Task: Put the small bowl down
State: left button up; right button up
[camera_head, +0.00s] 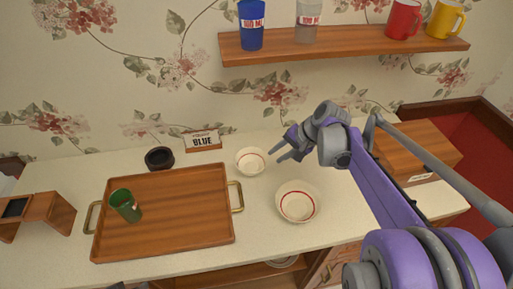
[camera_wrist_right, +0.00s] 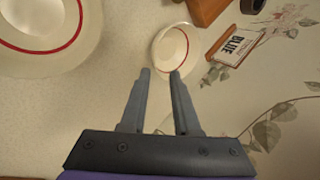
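The small bowl (camera_head: 251,163), white with a red ring inside, sits upright on the counter, just right of the tray's back right corner. It also shows in the right wrist view (camera_wrist_right: 176,46), just beyond the fingertips. My right gripper (camera_head: 272,153) is open and empty, to the right of the small bowl. Its two fingers stand apart in the right wrist view (camera_wrist_right: 160,73). In the head view a narrow gap shows between fingertips and bowl. My left gripper is not in view.
A larger white bowl (camera_head: 297,204) stands in front of my right gripper. A wooden tray (camera_head: 180,225) holds a green cup (camera_head: 125,205). A "BLUE" sign (camera_head: 203,141) and a dark round dish (camera_head: 159,158) stand behind it. A wall shelf (camera_head: 340,44) carries several cups.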

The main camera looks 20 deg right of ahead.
aim_at(265, 165)
jog(key=shift+n+g, duration=0.4)
jog(key=shift+n, duration=0.4)
jog(key=x, duration=0.4)
jog(key=shift+s+d+f, duration=0.1)
jog(key=shift+s+f, duration=0.05)
jog(key=x, duration=0.5)
jog(key=shift+w+f, duration=0.25)
jog(key=shift+f, duration=0.05)
grip_shut()
